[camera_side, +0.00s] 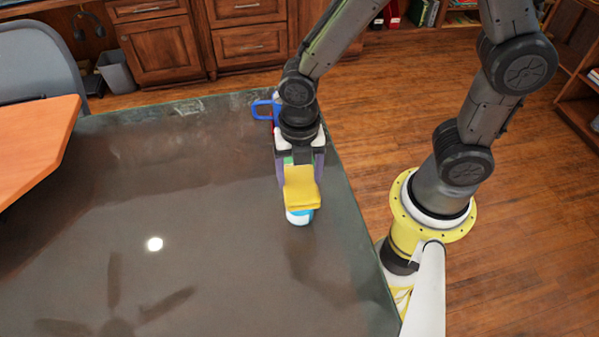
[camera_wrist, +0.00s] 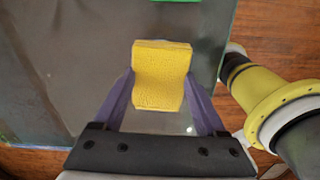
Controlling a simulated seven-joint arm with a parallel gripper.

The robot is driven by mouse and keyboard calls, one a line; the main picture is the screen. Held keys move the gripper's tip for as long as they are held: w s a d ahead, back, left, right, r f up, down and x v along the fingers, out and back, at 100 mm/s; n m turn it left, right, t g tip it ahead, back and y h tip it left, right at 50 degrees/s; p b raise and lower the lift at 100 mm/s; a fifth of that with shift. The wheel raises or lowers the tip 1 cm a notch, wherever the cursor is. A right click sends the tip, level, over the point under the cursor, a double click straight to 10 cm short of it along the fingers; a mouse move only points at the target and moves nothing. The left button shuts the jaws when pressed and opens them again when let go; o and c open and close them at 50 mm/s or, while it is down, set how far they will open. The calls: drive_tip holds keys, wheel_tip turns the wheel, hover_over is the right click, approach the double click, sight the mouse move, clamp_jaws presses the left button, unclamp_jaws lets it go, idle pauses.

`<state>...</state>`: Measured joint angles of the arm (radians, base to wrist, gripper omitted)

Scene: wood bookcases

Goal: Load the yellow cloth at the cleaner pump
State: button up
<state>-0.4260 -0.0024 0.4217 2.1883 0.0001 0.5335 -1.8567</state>
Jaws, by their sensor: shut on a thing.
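The yellow cloth (camera_side: 301,190) is a folded, soft-looking piece held between the two fingers of my gripper (camera_side: 300,172), which is shut on it. In the wrist view the cloth (camera_wrist: 161,75) sits between the purple fingers of my gripper (camera_wrist: 158,92) and bends slightly. A white and blue container (camera_side: 299,217) shows just below the cloth in the side view, near the table's right edge. The cloth and gripper hide most of it, so I cannot tell whether it is the cleaner pump or whether the cloth touches it.
A blue handled item (camera_side: 264,109) with some red beside it stands behind my gripper at the table's far right corner. The dark glossy table (camera_side: 120,210) is clear to the left. A green strip (camera_wrist: 189,1) shows at the wrist view's top edge. An orange tabletop (camera_side: 35,145) lies at left.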

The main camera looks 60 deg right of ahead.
sight(299, 180)
drive_tip(key=shift+f, duration=0.7)
idle(0.6)
idle(0.5)
drive_tip(key=shift+r, duration=3.55)
